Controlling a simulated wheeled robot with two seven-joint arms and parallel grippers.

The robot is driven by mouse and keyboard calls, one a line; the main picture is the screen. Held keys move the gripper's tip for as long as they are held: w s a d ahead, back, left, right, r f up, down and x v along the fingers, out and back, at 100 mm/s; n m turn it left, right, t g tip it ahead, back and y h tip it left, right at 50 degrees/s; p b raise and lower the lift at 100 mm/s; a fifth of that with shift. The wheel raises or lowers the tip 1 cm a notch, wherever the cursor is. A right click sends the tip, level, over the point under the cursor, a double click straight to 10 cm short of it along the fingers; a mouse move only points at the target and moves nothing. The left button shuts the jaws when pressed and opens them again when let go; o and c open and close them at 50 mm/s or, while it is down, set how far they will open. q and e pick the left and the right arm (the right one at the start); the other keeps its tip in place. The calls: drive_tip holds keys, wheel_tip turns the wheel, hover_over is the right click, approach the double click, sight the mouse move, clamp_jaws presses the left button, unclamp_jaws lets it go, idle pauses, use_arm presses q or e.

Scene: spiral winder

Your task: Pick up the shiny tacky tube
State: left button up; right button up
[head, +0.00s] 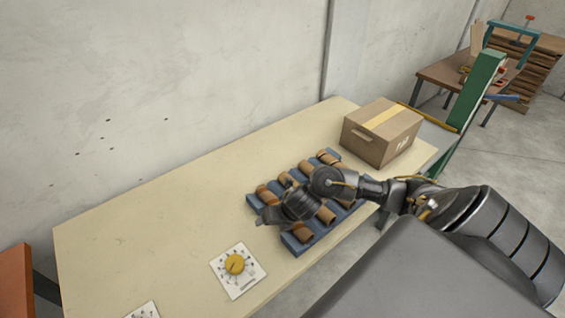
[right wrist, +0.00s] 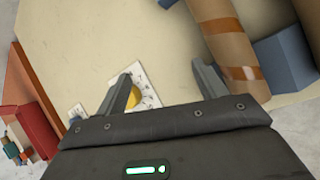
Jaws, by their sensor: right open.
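Several brown cardboard tubes (head: 326,214) lie in a blue rack (head: 298,244) on the table. In the right wrist view a brown tube (right wrist: 228,42) with a shiny, glossy band around it lies just right of my right gripper (right wrist: 163,78). The fingers are apart with nothing between them, and the tube is outside the right finger. In the head view my right gripper (head: 266,217) hangs over the near left part of the rack, and my right arm hides some tubes. My left gripper is not in view.
A yellow knob on a white card (head: 250,277) lies left of the rack, with another card (head: 144,311) at the front edge. A closed cardboard box (head: 375,148) stands beyond the rack. The pale table (head: 140,220) is clear on the left, against a concrete wall.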

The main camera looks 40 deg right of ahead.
drive_tip(key=d+n, duration=0.1)
drive_tip(key=d, duration=0.2)
drive_tip(key=d+r+n+g+h, duration=0.1)
drive_tip(key=d+n, duration=0.1)
drive_tip(key=d, duration=0.1)
drive_tip(key=d+r+n, duration=0.1)
drive_tip(key=d, duration=0.1)
drive_tip(key=shift+d+h, duration=0.3)
drive_tip(key=shift+d, duration=0.1)
drive_tip(key=shift+g, duration=0.3)
drive_tip(key=x, duration=0.5)
drive_tip(key=shift+w+f, duration=0.15)
drive_tip(key=shift+f, duration=0.15)
drive_tip(key=shift+a+x, duration=0.2)
drive_tip(key=shift+x, duration=2.4)
drive_tip(key=shift+w+r, duration=0.1)
drive_tip(key=shift+w, duration=0.05)
drive_tip(key=c, duration=1.1)
